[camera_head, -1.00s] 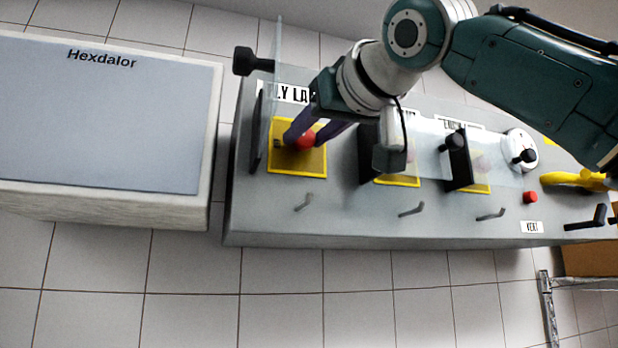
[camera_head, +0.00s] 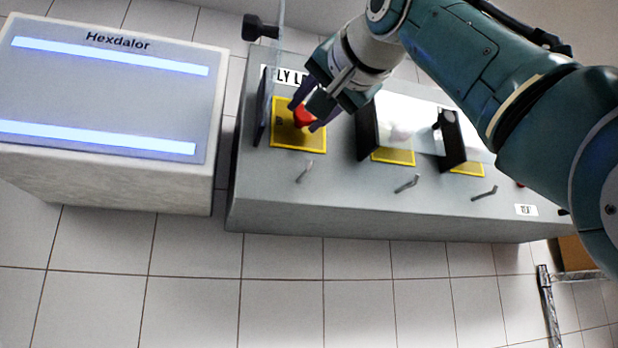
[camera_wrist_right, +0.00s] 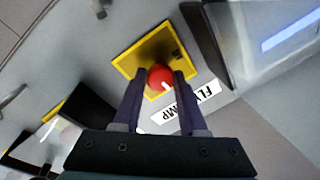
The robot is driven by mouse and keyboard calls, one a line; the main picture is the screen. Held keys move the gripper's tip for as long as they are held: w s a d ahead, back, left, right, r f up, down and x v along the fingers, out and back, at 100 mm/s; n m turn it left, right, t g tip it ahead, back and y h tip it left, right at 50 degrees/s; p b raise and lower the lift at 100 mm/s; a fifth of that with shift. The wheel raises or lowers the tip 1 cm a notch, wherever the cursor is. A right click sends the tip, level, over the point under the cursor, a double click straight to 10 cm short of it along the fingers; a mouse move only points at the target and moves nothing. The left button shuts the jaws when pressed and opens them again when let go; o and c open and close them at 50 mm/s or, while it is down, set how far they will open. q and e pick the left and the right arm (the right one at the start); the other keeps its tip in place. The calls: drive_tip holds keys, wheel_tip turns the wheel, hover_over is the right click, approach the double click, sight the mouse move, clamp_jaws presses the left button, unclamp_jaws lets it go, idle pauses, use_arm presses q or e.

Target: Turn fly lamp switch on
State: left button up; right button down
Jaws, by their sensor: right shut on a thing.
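The fly lamp switch is a red knob (camera_head: 303,116) on a yellow plate (camera_head: 284,143), under a partly covered "FLY L…" label (camera_head: 289,76). The knob (camera_wrist_right: 159,77) also shows in the right wrist view, with a pale mark on its face. My right gripper (camera_head: 307,119) is shut on the knob, a finger on either side. The switch's clear cover (camera_head: 277,40) stands raised. The grey "Hexdalor" fly lamp (camera_head: 105,90) at the left has two tubes glowing blue-white. My left gripper is not in view.
Two more yellow plates, one at the middle (camera_head: 393,157) and one farther right (camera_head: 467,169), sit beside dark flaps on the same grey console (camera_head: 330,205). Small grey levers line its front. My right arm hides the console's right end.

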drive_tip(key=shift+m, duration=0.6)
drive_tip(key=shift+c, duration=2.3)
unclamp_jaws()
